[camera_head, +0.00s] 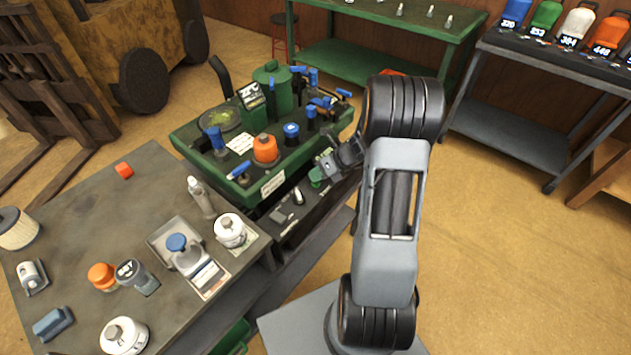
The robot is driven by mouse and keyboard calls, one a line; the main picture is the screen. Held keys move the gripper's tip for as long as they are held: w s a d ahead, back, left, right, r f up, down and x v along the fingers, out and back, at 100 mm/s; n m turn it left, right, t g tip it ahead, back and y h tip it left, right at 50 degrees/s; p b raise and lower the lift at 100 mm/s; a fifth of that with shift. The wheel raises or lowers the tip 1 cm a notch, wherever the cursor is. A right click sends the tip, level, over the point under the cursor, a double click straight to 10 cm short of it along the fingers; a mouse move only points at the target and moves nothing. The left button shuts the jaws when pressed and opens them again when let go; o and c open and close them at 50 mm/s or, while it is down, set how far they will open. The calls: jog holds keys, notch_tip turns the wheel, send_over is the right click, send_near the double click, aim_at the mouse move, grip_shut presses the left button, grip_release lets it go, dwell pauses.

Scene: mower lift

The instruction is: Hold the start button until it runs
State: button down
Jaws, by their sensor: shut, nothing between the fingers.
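A green, round, button-like part (316,178) shows on the dark front panel (300,219) below the green machine top (197,162). It looks like the start button, but no label on it can be read. My gripper (326,168) is just above and right of this green part. It is shut and empty. It partly covers the green part, so I cannot tell whether the fingertips touch it or whether it is pressed in.
Blue-handled levers (320,104) and an orange knob (265,149) stand close by on the machine top. A grey workbench (80,230) with several parts is at left. A green table (400,62) and a shelf with coloured canisters (577,22) stand behind.

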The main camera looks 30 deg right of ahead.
jog(key=shift+r+p, duration=0.85)
jog(key=shift+p, duration=0.05)
jog(key=shift+r, duration=0.1)
notch_tip(320, 180, up, 5)
jog(key=p, duration=0.5)
dwell(0.3)
